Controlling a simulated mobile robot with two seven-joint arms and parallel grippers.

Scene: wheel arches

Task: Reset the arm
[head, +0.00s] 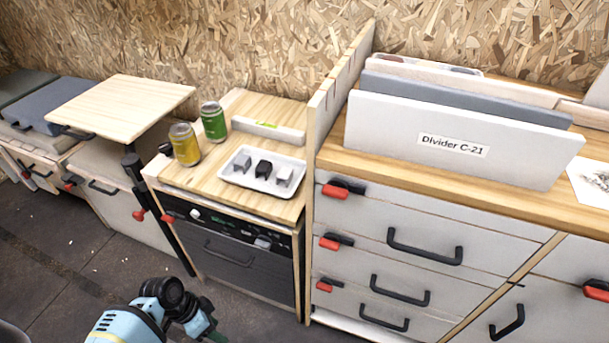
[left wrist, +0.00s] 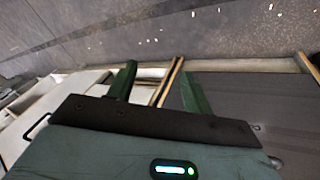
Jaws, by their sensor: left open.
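My left gripper (left wrist: 158,85) shows in the left wrist view with its two dark green fingers spread apart and nothing between them. Behind the fingers, the view shows pale cabinet fronts, a dark panel and the grey floor, tilted. In the head view, part of my light blue and black arm is low at the left of centre, in front of the counter with the cans. The fingers cannot be made out clearly there. My right gripper is in neither view.
A yellow can (head: 185,144), a green can (head: 213,121) and a white tray (head: 238,178) with small blocks stand on the wooden counter. A small raised table (head: 122,105) is at left. Floor (head: 60,270) is open at lower left.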

